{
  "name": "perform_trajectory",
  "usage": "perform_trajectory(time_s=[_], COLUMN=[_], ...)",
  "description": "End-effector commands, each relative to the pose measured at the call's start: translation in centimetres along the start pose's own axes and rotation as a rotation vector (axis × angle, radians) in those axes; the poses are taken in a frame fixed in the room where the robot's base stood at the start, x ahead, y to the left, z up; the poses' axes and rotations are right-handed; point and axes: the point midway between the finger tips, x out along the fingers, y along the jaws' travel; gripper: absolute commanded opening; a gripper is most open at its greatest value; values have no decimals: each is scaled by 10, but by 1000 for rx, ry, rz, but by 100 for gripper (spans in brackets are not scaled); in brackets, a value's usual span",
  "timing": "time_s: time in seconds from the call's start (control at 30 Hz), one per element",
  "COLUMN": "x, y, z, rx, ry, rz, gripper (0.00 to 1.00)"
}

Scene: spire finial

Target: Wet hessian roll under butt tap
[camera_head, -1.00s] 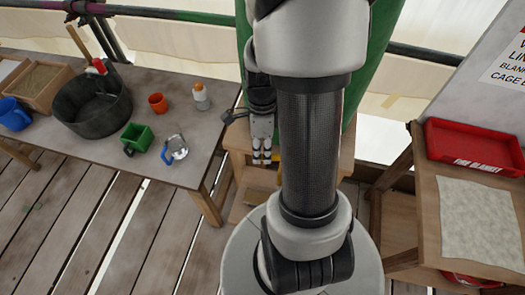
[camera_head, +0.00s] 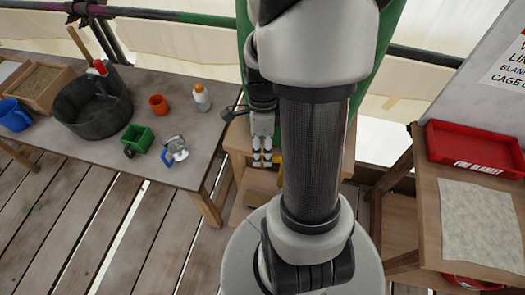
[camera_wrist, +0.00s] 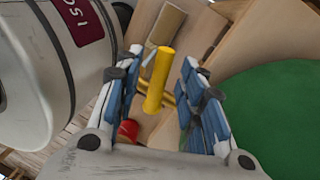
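The green butt (camera_head: 388,62) stands behind my arm, which hides its middle. It also shows at the right of the wrist view (camera_wrist: 270,125). A yellow cylindrical part (camera_wrist: 158,80), perhaps the tap or its handle, shows between my fingers, with a red part (camera_wrist: 128,130) low beside it. My gripper (camera_head: 262,162) is in front of the wooden stand below the butt. In the wrist view my gripper (camera_wrist: 165,95) is open, with gaps visible beside the yellow part. A tan block or roll (camera_wrist: 166,24) lies beyond; I cannot tell if it is the hessian.
A bench at left holds a dark tub (camera_head: 92,105), orange cup (camera_head: 158,104), white bottle (camera_head: 201,97), green container (camera_head: 137,138), metal mug (camera_head: 175,149) and blue jug (camera_head: 14,114). At right, a table bears a red tray (camera_head: 475,148) and pale cloth (camera_head: 480,222).

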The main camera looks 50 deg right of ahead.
Motion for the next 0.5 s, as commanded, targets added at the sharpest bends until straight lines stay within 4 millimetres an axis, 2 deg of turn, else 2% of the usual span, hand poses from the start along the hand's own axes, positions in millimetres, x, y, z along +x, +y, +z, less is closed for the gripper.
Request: perform_trajectory(time_s=[0.3, 0.5], x=[-61, -81], y=[11, 16], z=[0, 0], rx=[1, 0], ry=[-1, 0], rz=[-6, -3], gripper=[36, 36])
